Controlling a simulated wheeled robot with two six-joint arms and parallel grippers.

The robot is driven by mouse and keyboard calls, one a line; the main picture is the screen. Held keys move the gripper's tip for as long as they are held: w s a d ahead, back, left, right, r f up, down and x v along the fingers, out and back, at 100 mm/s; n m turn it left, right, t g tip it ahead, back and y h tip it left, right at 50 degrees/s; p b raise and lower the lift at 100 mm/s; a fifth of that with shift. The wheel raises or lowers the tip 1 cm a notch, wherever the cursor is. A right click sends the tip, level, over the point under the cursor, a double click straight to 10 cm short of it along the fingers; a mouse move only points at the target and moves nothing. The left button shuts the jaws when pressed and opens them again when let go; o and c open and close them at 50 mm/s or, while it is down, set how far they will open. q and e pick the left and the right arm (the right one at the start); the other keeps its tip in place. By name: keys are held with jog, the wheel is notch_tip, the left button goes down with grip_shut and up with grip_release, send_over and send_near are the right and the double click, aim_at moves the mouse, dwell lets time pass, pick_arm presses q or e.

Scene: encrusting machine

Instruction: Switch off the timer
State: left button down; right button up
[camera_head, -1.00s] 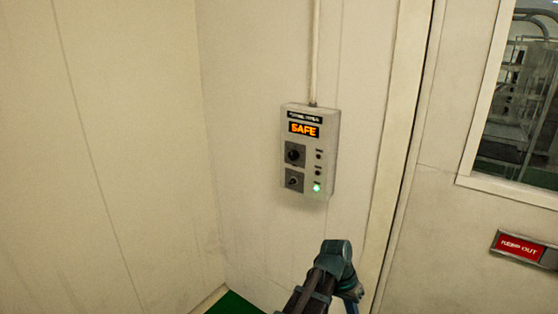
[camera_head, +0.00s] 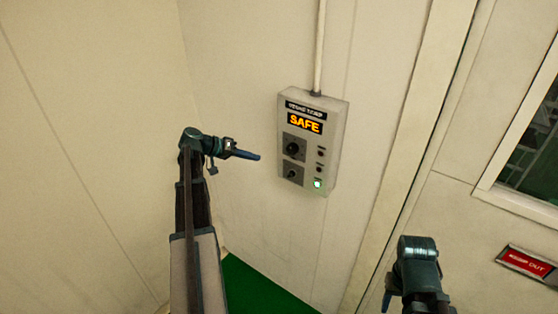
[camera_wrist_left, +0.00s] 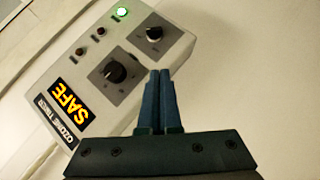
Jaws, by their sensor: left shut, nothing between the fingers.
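The ozone timer (camera_head: 335,150) is a pale box on the wall with an orange SAFE display (camera_head: 304,123). It has an upper black knob (camera_head: 293,149), a lower, smaller knob (camera_head: 292,173) and a lit green lamp (camera_head: 317,184). My left gripper (camera_head: 257,156) is shut and empty, just left of the box and apart from it. In the left wrist view, its closed fingers (camera_wrist_left: 159,78) point toward the box, near the larger knob (camera_wrist_left: 115,71) and the smaller knob (camera_wrist_left: 154,33). My right arm's end (camera_head: 418,262) shows at lower right; its jaw state is unclear.
A conduit (camera_head: 319,45) runs up the wall from the box. A door frame (camera_head: 410,150) stands to the right, with a window and a red KEEP OUT sign (camera_head: 527,262). Green floor (camera_head: 262,290) shows below. The wall left of the box is bare.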

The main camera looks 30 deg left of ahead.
aim_at(290, 173)
pick_arm(q)
jog(key=shift+a+r, duration=0.2)
jog(key=shift+f, duration=0.1)
jog(key=b+x, duration=0.5)
jog(key=x, duration=0.5)
jog(key=shift+f, duration=0.2)
jog(key=shift+s+d+f+b, duration=0.1)
jog(key=shift+d+f+b, duration=0.7)
jog(key=shift+b, duration=0.25)
jog(key=shift+d+f+b, duration=0.4)
jog(key=shift+d, duration=0.2)
jog(key=shift+a+f+b, duration=0.1)
jog(key=shift+f+b, duration=0.05)
jog(key=shift+b, duration=0.35)
